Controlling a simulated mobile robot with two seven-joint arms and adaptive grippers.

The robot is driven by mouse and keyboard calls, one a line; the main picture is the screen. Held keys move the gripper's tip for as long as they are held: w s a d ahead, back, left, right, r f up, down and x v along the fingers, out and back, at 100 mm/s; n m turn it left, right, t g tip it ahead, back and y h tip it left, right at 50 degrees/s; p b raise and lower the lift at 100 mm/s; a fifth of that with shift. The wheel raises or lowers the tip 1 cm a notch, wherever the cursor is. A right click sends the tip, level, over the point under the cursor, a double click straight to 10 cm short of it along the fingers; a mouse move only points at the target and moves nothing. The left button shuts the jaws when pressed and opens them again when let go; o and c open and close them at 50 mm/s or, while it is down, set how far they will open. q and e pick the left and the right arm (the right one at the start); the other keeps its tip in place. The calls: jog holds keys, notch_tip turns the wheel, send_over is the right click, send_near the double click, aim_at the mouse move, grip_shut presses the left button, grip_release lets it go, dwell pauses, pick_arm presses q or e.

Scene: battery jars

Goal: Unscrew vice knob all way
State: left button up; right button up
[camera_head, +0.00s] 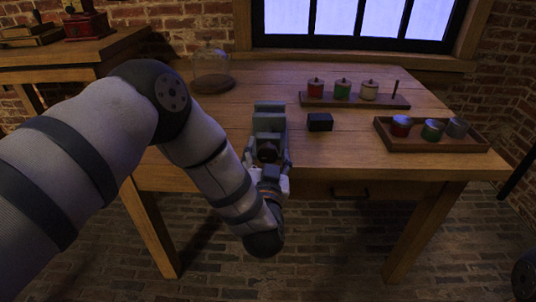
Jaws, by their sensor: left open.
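A grey-green vice (269,122) stands at the front edge of the wooden table, near the middle of the view. My left arm comes in from the left, and its gripper (268,158) is at the front of the vice, around or just before where the knob sits. The left gripper is open. The knob is dark and mostly hidden by the gripper, so I cannot tell whether the fingers touch it. My right gripper is not in view; only a dark round part shows at the lower right edge.
The wooden table (350,150) has a small black block (320,122) right of the vice. A rack (355,101) with red, green and cream jars stands behind; a tray (440,147) with more jars is at right. A glass dome (211,72) stands at back left.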

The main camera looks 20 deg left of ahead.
pick_arm(q)
jog(key=shift+c, duration=0.5)
jog(key=c, duration=1.1)
jog(key=shift+o, duration=0.2)
jog(key=shift+n, duration=0.3)
